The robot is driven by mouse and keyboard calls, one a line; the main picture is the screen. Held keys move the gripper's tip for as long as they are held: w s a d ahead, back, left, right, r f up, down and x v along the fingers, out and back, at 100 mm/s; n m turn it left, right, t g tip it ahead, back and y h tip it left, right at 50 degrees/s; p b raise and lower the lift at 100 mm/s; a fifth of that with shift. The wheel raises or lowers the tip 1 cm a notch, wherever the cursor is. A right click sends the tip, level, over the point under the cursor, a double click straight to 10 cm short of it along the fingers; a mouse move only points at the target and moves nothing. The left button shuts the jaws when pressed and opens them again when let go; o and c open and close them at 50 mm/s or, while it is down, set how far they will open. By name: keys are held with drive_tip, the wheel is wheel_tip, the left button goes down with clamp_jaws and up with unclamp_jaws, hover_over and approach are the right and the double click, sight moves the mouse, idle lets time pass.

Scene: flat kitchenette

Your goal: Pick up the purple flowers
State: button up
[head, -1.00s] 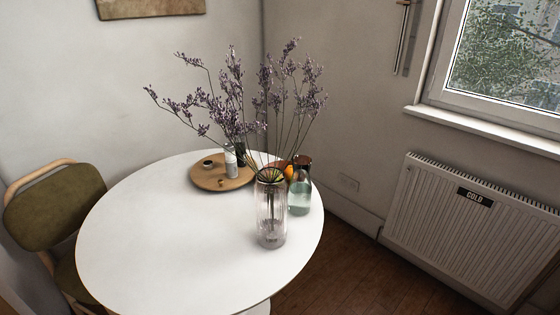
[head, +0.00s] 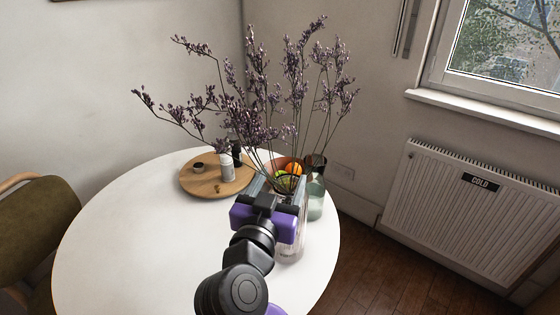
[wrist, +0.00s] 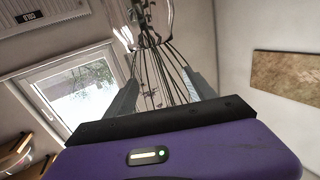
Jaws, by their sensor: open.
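The purple flowers (head: 262,100) are a tall, wide spray of thin dark stems with small purple blossoms. They stand in a clear ribbed glass vase (head: 293,247) near the right edge of the white round table. My gripper (head: 281,181) is open at the height of the vase's mouth, in front of the stems. The wrist view, which is upside down, shows the stems (wrist: 160,68) running between the two spread fingers of my gripper (wrist: 160,88). I cannot tell whether the fingers touch them. My arm hides much of the vase in the head view.
On the white table (head: 110,235) stand a round wooden tray (head: 205,188) with small items, a bowl of fruit (head: 290,168) behind the vase, and a greenish glass bottle (head: 316,200) close on its right. A green chair (head: 35,235) is at left, a radiator (head: 455,215) at right.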

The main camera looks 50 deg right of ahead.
sight(292, 157)
drive_tip(key=shift+w+d+r+m+h, duration=0.15)
drive_tip(key=shift+r+m+h, duration=0.15)
drive_tip(key=shift+r+m, duration=0.25)
drive_tip(key=shift+d+r+g, duration=0.15)
drive_tip(key=shift+d+g, duration=0.1)
drive_tip(key=shift+g, duration=0.05)
drive_tip(key=p+x, duration=0.2)
drive_tip(key=x, duration=0.5)
drive_tip(key=shift+w+d, duration=0.1)
drive_tip(key=shift+w, duration=0.05)
drive_tip(key=shift+c, duration=0.4)
clamp_jaws()
